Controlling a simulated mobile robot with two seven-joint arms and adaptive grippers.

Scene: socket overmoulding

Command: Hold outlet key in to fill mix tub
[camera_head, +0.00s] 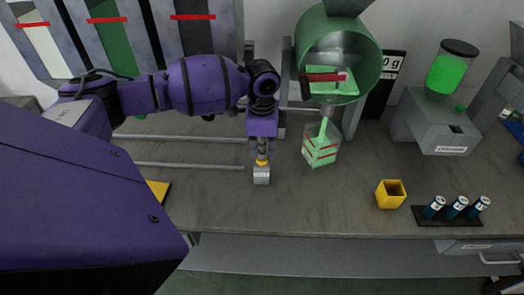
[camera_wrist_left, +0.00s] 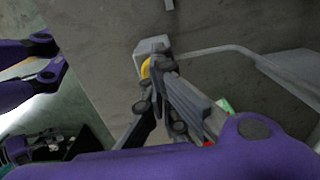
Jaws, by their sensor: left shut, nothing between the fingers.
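The outlet key is a small grey block (camera_head: 261,177) with a yellow round part (camera_head: 262,162) on top. It also shows in the left wrist view as a pale block (camera_wrist_left: 152,45) with a yellow part (camera_wrist_left: 145,69). My left gripper (camera_head: 262,154) is shut, with its fingertips at the yellow part, apparently pressing on it; the fingers hide part of it. The clear mix tub (camera_head: 322,153) with red lines stands to the right, holding green material. A green stream (camera_head: 323,128) runs into it from above. My right gripper is not in view.
A green drum (camera_head: 360,75) hangs above the tub. A dark display reading in g (camera_head: 389,68) is partly hidden behind it. A yellow cup (camera_head: 391,196), a rack of blue vials (camera_head: 450,222) and a grey machine with a green hopper (camera_head: 437,130) stand at right. The front-middle bench is clear.

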